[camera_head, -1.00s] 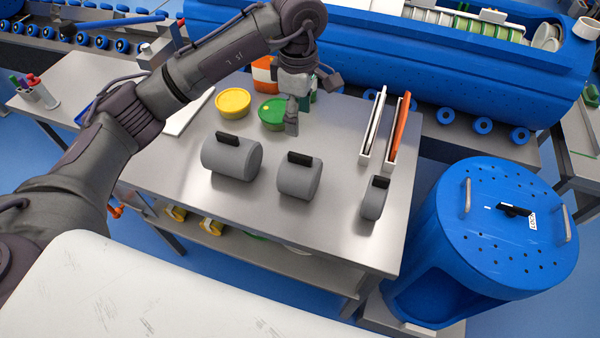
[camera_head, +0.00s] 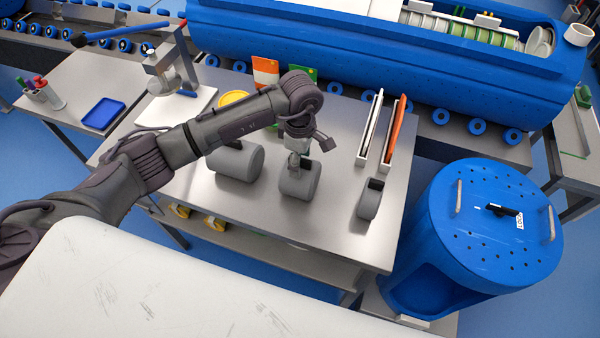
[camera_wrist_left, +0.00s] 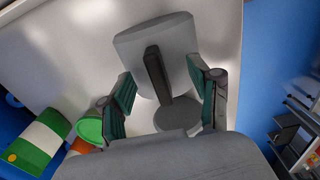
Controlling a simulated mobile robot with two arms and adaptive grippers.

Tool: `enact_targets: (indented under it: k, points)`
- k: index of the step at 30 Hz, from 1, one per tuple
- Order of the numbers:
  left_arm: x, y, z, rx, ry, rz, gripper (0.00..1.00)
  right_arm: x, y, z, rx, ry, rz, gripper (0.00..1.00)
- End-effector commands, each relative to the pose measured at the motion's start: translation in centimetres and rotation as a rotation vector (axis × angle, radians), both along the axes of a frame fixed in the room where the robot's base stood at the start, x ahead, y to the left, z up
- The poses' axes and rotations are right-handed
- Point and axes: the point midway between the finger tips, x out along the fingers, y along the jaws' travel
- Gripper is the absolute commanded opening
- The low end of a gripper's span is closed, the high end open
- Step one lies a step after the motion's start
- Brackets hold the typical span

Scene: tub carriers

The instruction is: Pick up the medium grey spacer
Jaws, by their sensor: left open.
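My left gripper (camera_head: 296,160) is directly above this spacer, pointing down. In the left wrist view its two green-padded fingers (camera_wrist_left: 160,85) are apart, one on each side of the handle.
A larger grey spacer (camera_head: 238,163) is close on the left, partly behind my arm. A smaller one (camera_head: 368,204) stands to the right. A rack with upright white and orange plates (camera_head: 390,135) is behind right. A blue drum (camera_head: 480,240) stands beyond the table's right edge.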

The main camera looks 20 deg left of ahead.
Motion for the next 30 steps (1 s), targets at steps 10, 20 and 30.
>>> enact_targets:
  k: [10,20,30]
  points:
    - [0.01,0.0,-0.01,0.0,0.0,0.0,0.29,0.02,0.13,-0.07,0.001,-0.001,-0.001,0.4]
    - [-0.05,0.02,-0.09,0.0,0.002,0.0,0.0,0.03,0.26,-0.08,0.003,0.0,-0.002,0.4]
    - [-0.1,0.01,-0.15,0.001,0.004,0.0,0.0,0.05,0.24,-0.09,0.003,0.0,-0.002,0.4]
